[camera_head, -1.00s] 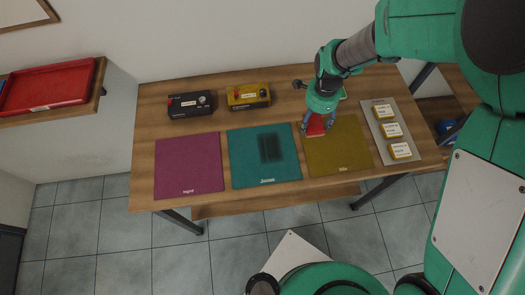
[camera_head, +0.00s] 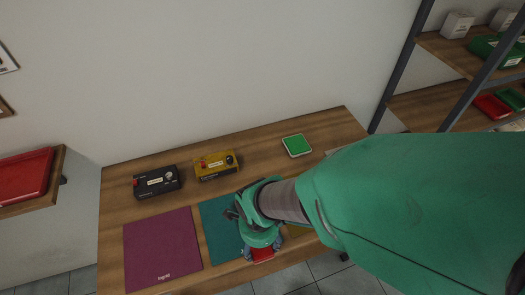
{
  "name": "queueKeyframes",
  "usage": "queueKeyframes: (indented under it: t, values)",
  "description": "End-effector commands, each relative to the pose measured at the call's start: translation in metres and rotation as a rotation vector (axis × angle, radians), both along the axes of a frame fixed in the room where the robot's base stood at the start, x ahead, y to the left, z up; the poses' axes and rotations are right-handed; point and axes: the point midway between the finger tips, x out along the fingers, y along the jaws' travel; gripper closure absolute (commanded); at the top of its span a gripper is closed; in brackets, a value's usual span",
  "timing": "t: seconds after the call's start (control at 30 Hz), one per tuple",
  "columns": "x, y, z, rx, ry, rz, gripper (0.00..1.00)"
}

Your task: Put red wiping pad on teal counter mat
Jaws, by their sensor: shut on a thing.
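The red wiping pad (camera_head: 262,255) shows as a small red patch under my gripper (camera_head: 262,248), low in the head view. My gripper is shut on the pad and points down. The teal counter mat (camera_head: 216,228) lies on the table, with its right part hidden behind my gripper. The pad appears at the mat's right side, near the olive mat. I cannot tell whether the pad touches a surface.
A magenta mat (camera_head: 162,248) lies left of the teal one. A black box (camera_head: 157,182) and a yellow box (camera_head: 216,165) stand behind the mats. A green pad (camera_head: 297,145) lies at the back right. My arm covers the table's right side and most of the olive mat (camera_head: 298,231).

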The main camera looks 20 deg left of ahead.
Motion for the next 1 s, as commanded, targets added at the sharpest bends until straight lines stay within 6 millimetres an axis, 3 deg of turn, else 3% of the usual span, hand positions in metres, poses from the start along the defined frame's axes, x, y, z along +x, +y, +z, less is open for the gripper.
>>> queueKeyframes:
  t: [0.2,0.67,1.0]
  values:
    - [-0.013,-0.004,-0.003,0.001,-0.001,0.000,0.64]
    - [-0.012,-0.002,-0.003,0.000,0.000,0.000,0.64]
    - [0.013,0.032,-0.007,0.001,-0.001,-0.001,0.64]
